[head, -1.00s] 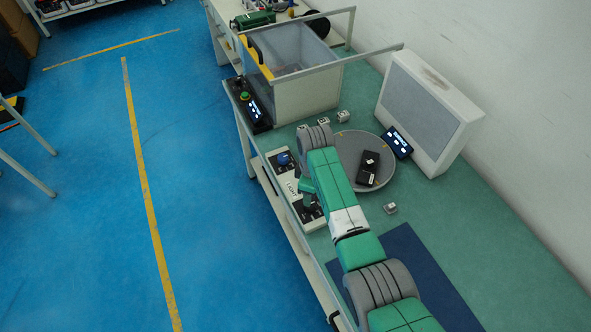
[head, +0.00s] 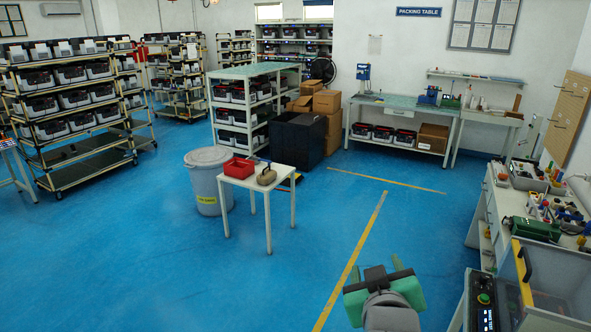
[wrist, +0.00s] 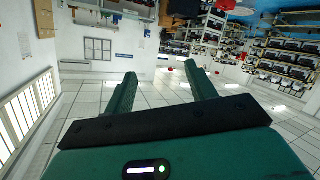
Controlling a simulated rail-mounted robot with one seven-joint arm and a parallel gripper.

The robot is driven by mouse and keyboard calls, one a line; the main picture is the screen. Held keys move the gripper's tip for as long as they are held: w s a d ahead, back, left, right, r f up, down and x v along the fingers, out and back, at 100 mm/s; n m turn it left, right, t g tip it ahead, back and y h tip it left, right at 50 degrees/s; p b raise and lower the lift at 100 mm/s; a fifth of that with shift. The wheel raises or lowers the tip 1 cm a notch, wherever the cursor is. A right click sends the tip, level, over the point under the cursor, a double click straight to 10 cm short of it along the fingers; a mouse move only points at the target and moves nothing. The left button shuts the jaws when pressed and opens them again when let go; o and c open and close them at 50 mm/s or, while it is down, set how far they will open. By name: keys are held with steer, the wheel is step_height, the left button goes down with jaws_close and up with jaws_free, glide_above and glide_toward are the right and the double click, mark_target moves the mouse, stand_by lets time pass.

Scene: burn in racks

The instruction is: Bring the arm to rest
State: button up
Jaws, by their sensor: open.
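My gripper (head: 388,272) shows at the bottom of the head view, raised in front of the blue floor, with its two green fingers apart and nothing between them. In the wrist view my gripper (wrist: 160,90) has both green fingers spread, with only the far room and the tiled ceiling behind them. The wrist picture is turned over, with the shelves hanging from the top. My gripper touches nothing that I can see.
A workbench (head: 474,240) with a clear-walled box (head: 562,275) and a control panel (head: 483,300) stands at the right. A small white table (head: 268,185) carries a red bin (head: 240,167). A grey barrel (head: 208,200) stands beside it. The blue floor between is open.

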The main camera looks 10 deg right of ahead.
steer(key=s+a+r+t+y, duration=0.1)
steer(key=s+a+r+t, duration=0.4)
steer(key=a+r, duration=0.6)
steer(key=s+a+r+m+t+y, duration=0.1)
steer(key=s+a+r+t+y, duration=0.15)
steer(key=s+a+r, duration=0.35)
steer(key=s+a+r+t+y, duration=0.1)
steer(key=s+a+r+t, duration=0.25)
steer(key=s+r, duration=0.5)
step_height(320, 180, up, 19)
steer(key=p, duration=1.9)
steer(key=shift+w+a, duration=0.1)
